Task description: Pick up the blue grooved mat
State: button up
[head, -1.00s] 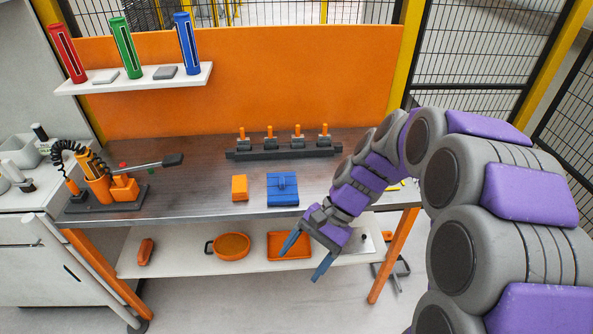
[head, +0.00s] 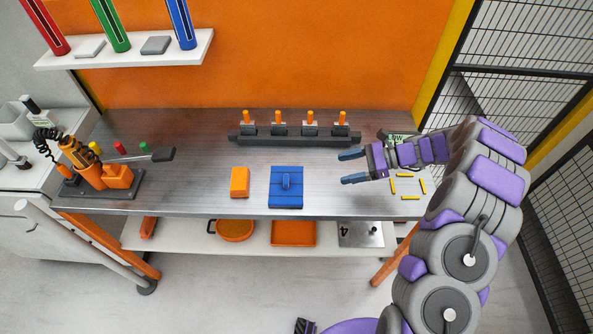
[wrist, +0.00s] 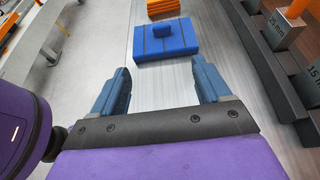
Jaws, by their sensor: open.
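The blue grooved mat (head: 286,199) lies flat on the metal workbench near its front edge, with a raised blue block on its top. It also shows in the wrist view (wrist: 180,45), ahead of the fingers, with its grooves and raised block visible. My gripper (head: 352,167) is over the bench to the right of the mat, pointing left toward it. Its two blue fingers are apart with nothing between them; they also show in the wrist view (wrist: 158,86). The gripper is clear of the mat.
An orange block (head: 239,182) lies just left of the mat. A dark rail (head: 262,140) with several orange-topped pegs stands behind. Yellow strips (head: 408,197) mark the bench at the right. An orange lever device (head: 105,176) stands at the left.

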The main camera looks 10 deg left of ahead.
jog(key=b, duration=0.2)
send_near(289, 179)
jog(key=shift+s+a+f, duration=0.25)
jog(key=shift+a+f, duration=0.3)
jog(key=shift+a, duration=0.1)
jog(key=shift+b+x, duration=0.45)
jog(key=shift+x, duration=0.55)
jog(key=b+x, duration=0.1)
jog(key=x, duration=0.3)
jog(key=shift+a, duration=0.45)
jog(key=shift+d+r, duration=0.1)
jog(key=shift+d, duration=0.2)
jog(key=c, duration=0.4)
jog(key=shift+s+a, duration=0.1)
jog(key=shift+a, duration=0.05)
jog(key=c, duration=0.7)
jog(key=shift+c, duration=0.2)
